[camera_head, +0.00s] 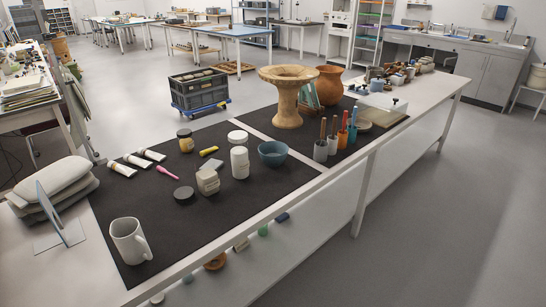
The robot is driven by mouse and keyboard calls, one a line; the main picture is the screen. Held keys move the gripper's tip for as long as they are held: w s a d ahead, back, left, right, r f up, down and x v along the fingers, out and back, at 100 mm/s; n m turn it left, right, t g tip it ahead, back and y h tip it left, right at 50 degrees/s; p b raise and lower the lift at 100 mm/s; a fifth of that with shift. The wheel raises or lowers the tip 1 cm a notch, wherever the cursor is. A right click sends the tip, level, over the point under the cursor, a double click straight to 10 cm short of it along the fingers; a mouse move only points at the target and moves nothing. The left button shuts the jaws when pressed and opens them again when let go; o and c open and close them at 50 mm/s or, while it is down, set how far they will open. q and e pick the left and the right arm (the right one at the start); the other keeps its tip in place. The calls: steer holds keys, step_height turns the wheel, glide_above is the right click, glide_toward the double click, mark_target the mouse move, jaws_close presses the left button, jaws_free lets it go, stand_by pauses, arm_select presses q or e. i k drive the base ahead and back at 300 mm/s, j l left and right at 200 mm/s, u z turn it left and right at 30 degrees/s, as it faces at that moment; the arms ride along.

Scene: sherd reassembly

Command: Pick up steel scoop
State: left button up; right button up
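I cannot make out a steel scoop in the head view. The long white worktable (330,173) carries a black mat (215,217) with jars, tubes and a mug on it. Several cups with upright tools stand toward its middle, and small dark and brown items crowd its far end; they are too small to tell apart. Neither of my grippers is in view.
A white mug (130,241) stands near the front left. A blue bowl (273,153), a white jar (240,162) and a tan pedestal vessel (288,95) stand farther back. The floor at right is clear.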

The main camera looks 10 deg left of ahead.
mark_target(322, 139)
steer(key=i+l, duration=0.5)
steer(key=l, duration=0.25)
steer(key=i+l, duration=0.25)
steer(key=i+l+u, duration=0.1)
steer(key=l+u, duration=0.15)
steer(key=u, duration=0.2)
steer(key=l+u, duration=0.4)
steer(key=i+j, duration=0.05)
steer(key=i, duration=0.05)
